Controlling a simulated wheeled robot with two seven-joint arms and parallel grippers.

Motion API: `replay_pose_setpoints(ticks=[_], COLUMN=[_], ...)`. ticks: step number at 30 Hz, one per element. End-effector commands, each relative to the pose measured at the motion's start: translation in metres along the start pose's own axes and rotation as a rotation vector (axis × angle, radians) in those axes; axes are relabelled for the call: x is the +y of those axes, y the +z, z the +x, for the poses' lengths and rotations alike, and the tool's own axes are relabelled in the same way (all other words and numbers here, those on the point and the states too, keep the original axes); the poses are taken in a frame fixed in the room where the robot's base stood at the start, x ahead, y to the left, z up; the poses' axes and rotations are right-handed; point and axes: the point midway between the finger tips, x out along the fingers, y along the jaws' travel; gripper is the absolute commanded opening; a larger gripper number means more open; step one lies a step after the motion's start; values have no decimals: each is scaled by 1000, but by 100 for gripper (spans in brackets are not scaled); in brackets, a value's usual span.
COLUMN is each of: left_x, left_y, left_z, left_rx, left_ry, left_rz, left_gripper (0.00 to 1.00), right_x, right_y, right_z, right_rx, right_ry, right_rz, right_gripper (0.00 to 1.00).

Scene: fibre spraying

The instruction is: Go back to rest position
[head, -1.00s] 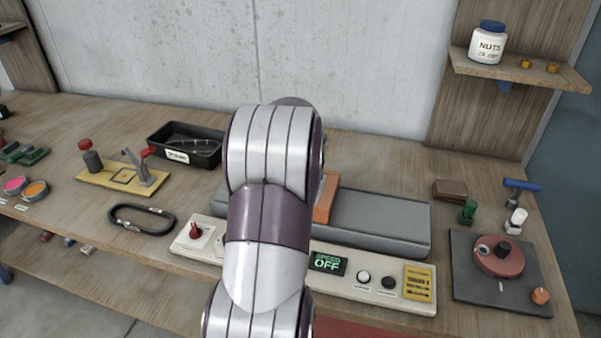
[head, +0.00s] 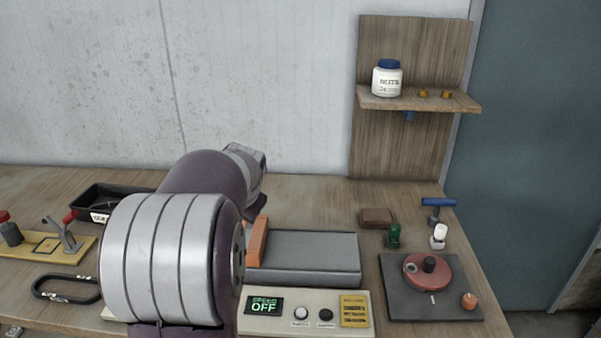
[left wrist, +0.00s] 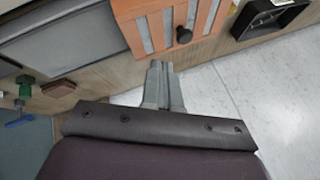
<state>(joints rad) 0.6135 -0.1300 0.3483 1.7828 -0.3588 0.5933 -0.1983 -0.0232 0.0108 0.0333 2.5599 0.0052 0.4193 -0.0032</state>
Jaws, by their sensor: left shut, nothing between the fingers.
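My left gripper (left wrist: 158,70) shows in the left wrist view with its two grey fingers together and nothing between them. It is apart from the orange panel with grey stripes and a black knob, which appears just above it in that view (left wrist: 165,22). In the head view my own arm fills the lower left middle, and the fingers cannot be made out. The orange panel (head: 257,242) stands at the left part of the grey machine bed (head: 315,255), partly hidden by the arm. My right gripper is in neither view.
A black tray (head: 88,205) and a black carabiner (head: 45,288) are at the left. A red disc (head: 440,272) sits at the right. A shelf (head: 440,103) holds a nuts jar (head: 387,79).

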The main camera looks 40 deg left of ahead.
Motion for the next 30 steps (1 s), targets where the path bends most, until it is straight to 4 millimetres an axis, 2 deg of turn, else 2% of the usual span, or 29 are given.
replay_pose_setpoints(ticks=[4, 5, 7, 8, 10, 12, 13, 15, 18, 22, 30], left_x=[0, 6, 30, 49, 105, 160, 182, 223, 261, 280, 280], left_y=[-1, 2, 22, 30, 50, 74, 86, 115, 146, 149, 149], left_z=[0, 3, 12, 14, 12, 3, -2, -17, -37, -47, -47], left_rx=[6, 4, -29, -46, -94, -150, -176, -231, -280, -270, -270], left_ry=[1, 16, 75, 114, 216, 308, 342, 404, 459, 483, 483], left_rz=[-20, -47, -115, -134, -145, -125, -108, -54, 63, 155, 155], left_gripper=[0, 0, 0, 0, 0, 0, 0, 0, 0, 0, 0], right_x=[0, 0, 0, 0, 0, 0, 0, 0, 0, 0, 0], right_y=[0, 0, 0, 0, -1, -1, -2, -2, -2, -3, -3], right_z=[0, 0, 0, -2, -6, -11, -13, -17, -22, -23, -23], right_rx=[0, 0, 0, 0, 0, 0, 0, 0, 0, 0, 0], right_ry=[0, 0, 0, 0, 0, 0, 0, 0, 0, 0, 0], right_rz=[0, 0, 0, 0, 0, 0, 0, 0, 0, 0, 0], right_gripper=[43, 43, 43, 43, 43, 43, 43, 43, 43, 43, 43])
